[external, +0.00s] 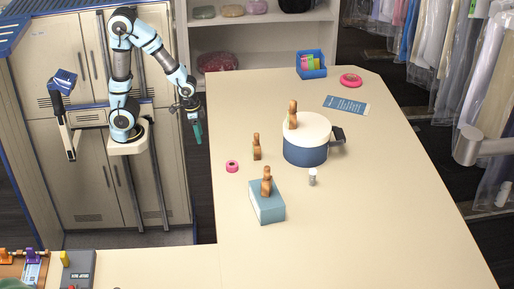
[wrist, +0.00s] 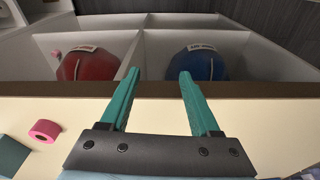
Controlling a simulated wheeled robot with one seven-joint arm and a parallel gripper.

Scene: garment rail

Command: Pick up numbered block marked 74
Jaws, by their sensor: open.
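No block with a readable 74 shows in either view. Three small brown wooden pieces stand in the external view: one on the white top of a round blue container (external: 292,114), one on the bare table (external: 257,147), one on a blue-grey box (external: 266,182). Any marks on them are too small to read. My gripper (external: 197,132) hangs off the table's left edge, left of all three and apart from them. In the wrist view my gripper (wrist: 159,74) has its two teal fingers spread, with nothing between them.
A pink tape roll (external: 232,166) and a white cylinder (external: 312,177) stand on the table (external: 400,210). Red (wrist: 92,66) and blue (wrist: 197,63) bags sit in compartments. The table's right side is clear.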

